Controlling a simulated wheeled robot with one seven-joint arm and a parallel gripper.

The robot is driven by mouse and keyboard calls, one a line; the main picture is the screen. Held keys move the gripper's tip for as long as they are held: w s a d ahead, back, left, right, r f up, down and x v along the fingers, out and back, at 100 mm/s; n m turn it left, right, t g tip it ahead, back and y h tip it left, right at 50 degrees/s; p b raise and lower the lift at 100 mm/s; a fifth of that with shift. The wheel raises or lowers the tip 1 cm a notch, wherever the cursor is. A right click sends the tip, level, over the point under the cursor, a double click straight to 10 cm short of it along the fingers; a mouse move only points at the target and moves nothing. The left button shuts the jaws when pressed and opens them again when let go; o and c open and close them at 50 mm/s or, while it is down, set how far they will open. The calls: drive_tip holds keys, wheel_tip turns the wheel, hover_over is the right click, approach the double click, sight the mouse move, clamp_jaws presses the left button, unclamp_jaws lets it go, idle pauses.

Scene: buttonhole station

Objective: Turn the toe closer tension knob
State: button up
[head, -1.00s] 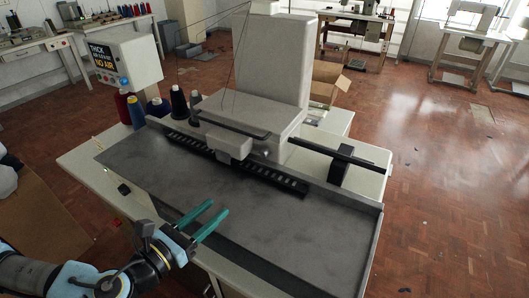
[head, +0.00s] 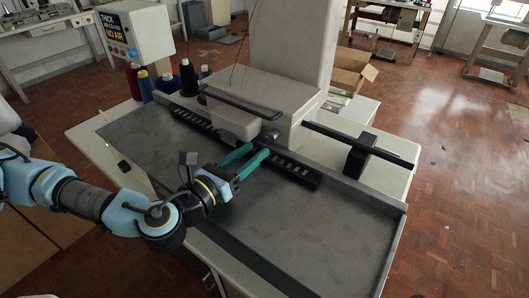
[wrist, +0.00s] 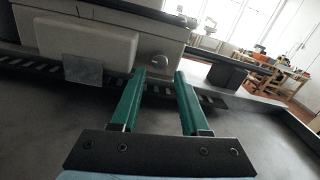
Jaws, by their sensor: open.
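A small round metallic knob (wrist: 160,61) sits on the front of the pale machine head (wrist: 75,40). In the head view the knob (head: 272,136) is small, just beyond my fingertips. I cannot read any marking on it. My gripper (head: 258,152) has two green fingers, parted and empty. It is over the grey bed, close in front of the machine head. In the wrist view the gripper (wrist: 160,74) has its fingertips either side of the knob's line of sight, with the knob framed between and beyond them. I cannot tell the exact distance left between them.
A black slotted rail (head: 295,168) runs along the machine front below the head. A dark bar (head: 355,145) sticks out to the right. Thread cones (head: 187,78) stand at the back left. The grey bed (head: 310,225) is bare in front and to the right.

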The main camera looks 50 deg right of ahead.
sight(270, 138)
drive_tip(key=d, duration=0.3)
drive_tip(key=shift+d+r, duration=0.15)
drive_tip(key=shift+d, duration=0.75)
drive_tip(key=shift+c, duration=0.2)
clamp_jaws()
